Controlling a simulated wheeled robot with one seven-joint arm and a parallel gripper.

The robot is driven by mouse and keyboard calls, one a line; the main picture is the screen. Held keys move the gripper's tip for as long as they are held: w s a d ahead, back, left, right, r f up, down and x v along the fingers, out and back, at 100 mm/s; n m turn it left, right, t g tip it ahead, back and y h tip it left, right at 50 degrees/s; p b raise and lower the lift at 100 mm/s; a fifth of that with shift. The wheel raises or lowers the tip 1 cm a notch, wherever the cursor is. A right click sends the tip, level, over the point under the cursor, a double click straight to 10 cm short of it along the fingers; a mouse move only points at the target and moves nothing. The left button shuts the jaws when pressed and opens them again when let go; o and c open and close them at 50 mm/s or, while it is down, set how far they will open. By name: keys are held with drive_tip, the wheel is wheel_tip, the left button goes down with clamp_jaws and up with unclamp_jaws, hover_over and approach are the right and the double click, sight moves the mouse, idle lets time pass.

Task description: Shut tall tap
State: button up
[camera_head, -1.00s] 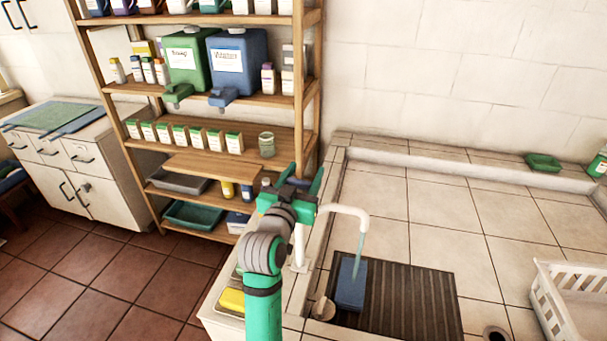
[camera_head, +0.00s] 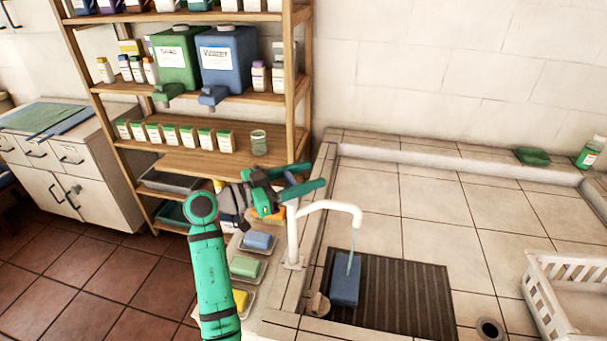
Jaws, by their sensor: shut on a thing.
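The tall tap (camera_head: 326,205) is white, with an upright post and a spout bent over to the right. A thin stream of water (camera_head: 350,250) falls from the spout onto a blue block (camera_head: 345,285) on the dark ribbed mat (camera_head: 405,300). My gripper (camera_head: 304,179) is at the top of the tap's post, its green fingers pointing right. It is shut on a small dark blue part there, which looks like the tap's handle. The fingers hide most of that part, so its exact angle cannot be told.
Several soap dishes with coloured bars, among them a blue bar (camera_head: 258,240), and an orange-bristled brush (camera_head: 270,216) sit left of the tap. A wooden shelf (camera_head: 215,163) stands behind. A white crate (camera_head: 545,315) is at right.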

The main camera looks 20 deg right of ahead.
drive_tip(key=shift+s+a+m+g+y, duration=0.1)
drive_tip(key=shift+s+m+g+y, duration=0.35)
drive_tip(key=shift+m+g, duration=1.2)
drive_tip(key=shift+s+a+m+g+y, duration=0.1)
drive_tip(key=shift+s+m+g+y, duration=0.65)
drive_tip(key=shift+g, duration=1.45)
drive_tip(key=shift+s+a+m+g+y, duration=0.1)
drive_tip(key=shift+m+g+y, duration=0.2)
drive_tip(key=shift+m+g, duration=1.45)
drive_tip(key=shift+f+g, duration=0.15)
drive_tip(key=shift+g, duration=0.25)
drive_tip(key=o, duration=1)
drive_tip(key=shift+o, duration=0.2)
